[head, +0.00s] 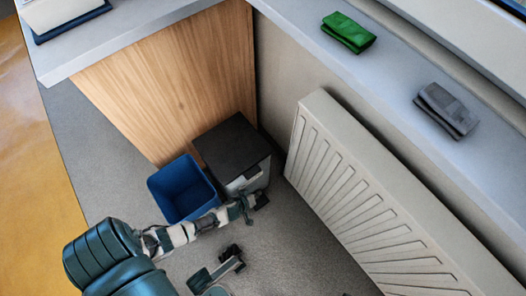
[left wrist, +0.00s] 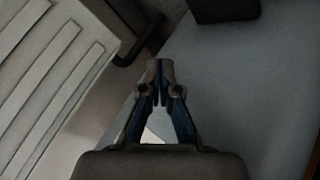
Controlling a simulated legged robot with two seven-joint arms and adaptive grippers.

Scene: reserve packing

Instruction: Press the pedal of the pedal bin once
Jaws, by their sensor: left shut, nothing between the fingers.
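The pedal bin (head: 232,148) stands on the floor against the wooden panel, with a dark closed lid and a pale front. A small black part (head: 262,199), apparently its pedal, sticks out low at the front. My left gripper (head: 245,209) is beside that part, in front of the bin; I cannot tell whether they touch. In the left wrist view the left gripper (left wrist: 160,78) is shut and empty, over grey floor. A dark block (left wrist: 225,8) shows at the top edge there, apart from the fingertips in the picture; I cannot tell which part it is.
A blue open bin (head: 183,190) stands just left of the pedal bin. A white radiator (head: 370,200) is close on the right and also shows in the left wrist view (left wrist: 50,65). A green cloth (head: 348,32) and a grey cloth (head: 446,108) lie on the ledge.

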